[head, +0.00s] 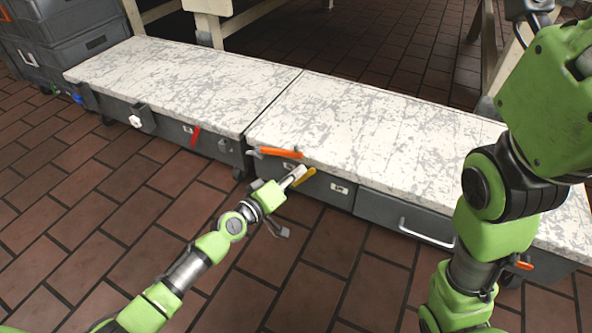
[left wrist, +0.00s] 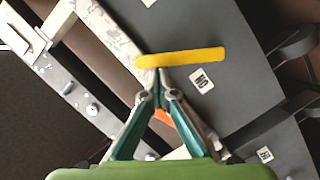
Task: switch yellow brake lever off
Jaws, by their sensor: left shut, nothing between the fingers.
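The yellow brake lever (head: 305,177) sits on the dark front face of the low bench, just below its worn white top. It also shows in the left wrist view (left wrist: 182,57) as a yellow bar across the front of the fingertips. My left gripper (head: 299,172) is shut and empty, with its tips right at the lever. In the left wrist view its fingers (left wrist: 158,72) meet at the lever's lower edge; I cannot tell whether they touch it. A small white label (left wrist: 201,80) is beside the lever. My right arm is at the right, but its gripper is not visible.
An orange lever (head: 280,153) is at the bench edge just above my left gripper. A red lever (head: 196,137) is further left. A drawer handle (head: 426,234) is to the right. Grey crates (head: 72,45) stand at the back left. The tiled floor in front is clear.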

